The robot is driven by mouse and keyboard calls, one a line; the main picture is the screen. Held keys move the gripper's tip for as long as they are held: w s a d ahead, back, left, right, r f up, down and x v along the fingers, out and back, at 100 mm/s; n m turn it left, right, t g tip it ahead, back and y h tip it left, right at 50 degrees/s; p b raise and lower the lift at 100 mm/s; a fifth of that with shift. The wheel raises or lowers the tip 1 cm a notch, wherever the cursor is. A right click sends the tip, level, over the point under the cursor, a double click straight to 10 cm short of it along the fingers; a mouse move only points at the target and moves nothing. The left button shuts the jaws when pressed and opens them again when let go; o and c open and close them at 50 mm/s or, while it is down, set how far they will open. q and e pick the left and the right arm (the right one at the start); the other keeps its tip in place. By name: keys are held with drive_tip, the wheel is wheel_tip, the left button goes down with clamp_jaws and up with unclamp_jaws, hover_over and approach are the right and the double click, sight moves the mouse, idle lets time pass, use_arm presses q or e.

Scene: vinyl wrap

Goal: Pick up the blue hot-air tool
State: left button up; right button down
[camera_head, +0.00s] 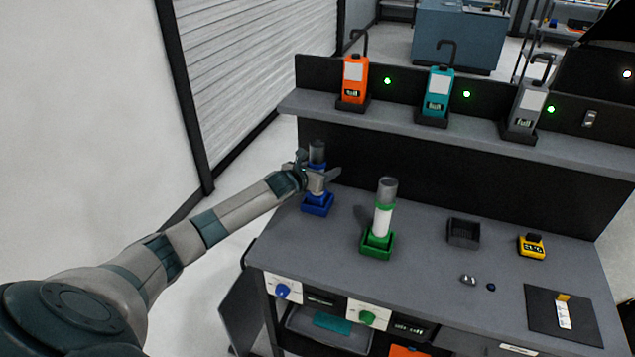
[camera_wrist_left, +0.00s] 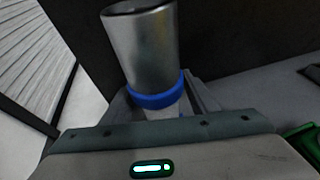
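The blue hot-air tool (camera_head: 317,153) stands upright in its blue holder (camera_head: 317,207) at the left end of the bench. Its grey metal nozzle points up. In the left wrist view the nozzle and blue collar of the tool (camera_wrist_left: 148,60) rise just beyond the palm. My left gripper (camera_head: 320,175) is around the tool's middle, its fingers spread to either side of it and hiding part of its body. The fingers (camera_wrist_left: 160,98) look open, though whether one touches the tool is hard to see. My right gripper is not in view.
A green hot-air tool (camera_head: 383,215) stands in a green holder to the right. A dark bin (camera_head: 463,233), a yellow device (camera_head: 532,246) and a dark mat (camera_head: 563,316) lie farther right. Orange, teal and grey bottles stand on the shelf (camera_head: 460,137) above. A black back panel stands close behind.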

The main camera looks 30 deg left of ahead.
sight(323, 150)
use_arm(q)
clamp_jaws()
drive_tip(key=shift+r, duration=0.15)
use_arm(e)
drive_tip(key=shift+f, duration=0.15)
